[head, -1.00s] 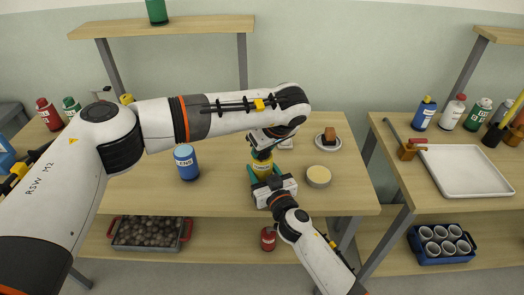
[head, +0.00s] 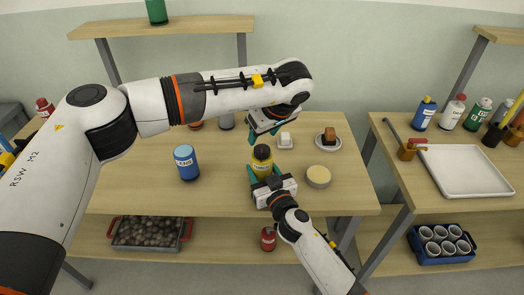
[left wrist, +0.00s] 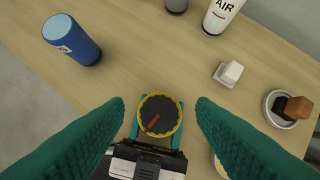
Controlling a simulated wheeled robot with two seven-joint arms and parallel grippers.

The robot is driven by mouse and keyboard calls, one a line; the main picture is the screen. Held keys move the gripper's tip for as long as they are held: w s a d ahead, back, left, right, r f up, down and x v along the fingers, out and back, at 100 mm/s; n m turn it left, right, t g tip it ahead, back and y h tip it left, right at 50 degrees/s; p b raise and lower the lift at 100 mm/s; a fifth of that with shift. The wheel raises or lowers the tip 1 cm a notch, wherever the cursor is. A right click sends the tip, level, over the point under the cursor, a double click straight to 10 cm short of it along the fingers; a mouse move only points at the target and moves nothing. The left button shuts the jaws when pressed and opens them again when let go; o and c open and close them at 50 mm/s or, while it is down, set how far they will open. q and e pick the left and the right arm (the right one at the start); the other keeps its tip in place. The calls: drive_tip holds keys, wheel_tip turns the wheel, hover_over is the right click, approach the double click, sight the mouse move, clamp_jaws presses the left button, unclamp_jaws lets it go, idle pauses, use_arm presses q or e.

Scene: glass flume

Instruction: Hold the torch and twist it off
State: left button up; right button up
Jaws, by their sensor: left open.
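The torch (head: 262,164) is an upright yellow cylinder with a label, near the middle of the table. Its round dark top with a red bar and yellow rim (left wrist: 160,116) shows in the left wrist view. My right gripper (head: 264,178) comes from the front and is shut on the torch's body, teal fingers on both sides. My left gripper (head: 265,135) is open and empty above and just behind the torch in the head view. In the left wrist view the left fingers (left wrist: 160,103) spread wide either side of the top, apart from it.
A blue can (head: 186,163) stands to the left. A white block (head: 285,138), a dish with a brown block (head: 329,141) and a round tub (head: 319,177) stand to the right. The table's front is mostly clear. A side table with a white tray (head: 464,171) is at right.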

use_arm(q)
drive_tip(key=shift+r, duration=0.6)
use_arm(e)
drive_tip(key=o, duration=1.1)
